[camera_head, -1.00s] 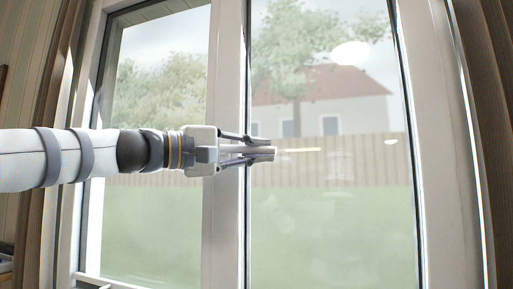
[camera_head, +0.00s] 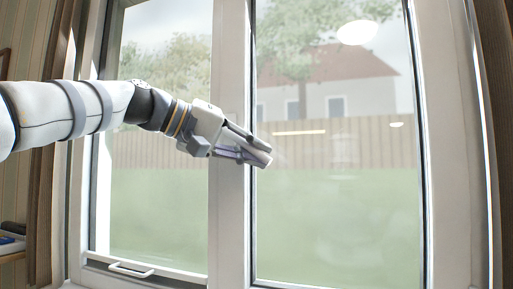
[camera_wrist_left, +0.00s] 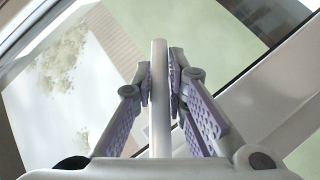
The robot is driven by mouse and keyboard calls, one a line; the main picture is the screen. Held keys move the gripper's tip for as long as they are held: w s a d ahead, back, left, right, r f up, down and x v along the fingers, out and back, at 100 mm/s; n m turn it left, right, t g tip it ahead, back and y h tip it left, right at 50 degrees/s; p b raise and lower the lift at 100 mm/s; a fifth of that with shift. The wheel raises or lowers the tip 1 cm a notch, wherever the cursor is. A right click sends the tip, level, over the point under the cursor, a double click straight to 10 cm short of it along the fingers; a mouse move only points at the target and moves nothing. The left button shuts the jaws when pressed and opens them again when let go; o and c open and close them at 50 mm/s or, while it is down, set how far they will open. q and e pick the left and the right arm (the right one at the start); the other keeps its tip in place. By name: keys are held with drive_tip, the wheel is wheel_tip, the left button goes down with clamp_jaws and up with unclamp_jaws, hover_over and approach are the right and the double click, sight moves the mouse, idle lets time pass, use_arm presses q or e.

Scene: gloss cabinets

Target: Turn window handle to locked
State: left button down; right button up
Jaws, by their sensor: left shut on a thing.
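The window handle (camera_wrist_left: 159,105) is a slim white bar. In the wrist view it runs up between the two purple-padded fingers of my left gripper (camera_wrist_left: 160,78), which is shut on it. In the head view my left gripper (camera_head: 264,155) lies across the white middle post of the window frame (camera_head: 230,230), its fingertips pointing right and slightly down. The fingers hide most of the handle there, so its exact angle is hard to see. My right gripper is not in view.
A glass pane (camera_head: 335,215) fills the space right of the post, with a fence and house outside. A small white bar handle (camera_head: 130,270) sits on the lower rail of the left sash. A shelf edge (camera_head: 12,257) shows at the lower left.

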use_arm(q)
drive_tip(key=shift+f, duration=0.2)
drive_tip(key=c, duration=1.6)
unclamp_jaws()
drive_tip(key=shift+r, duration=0.1)
drive_tip(key=shift+a, duration=0.1)
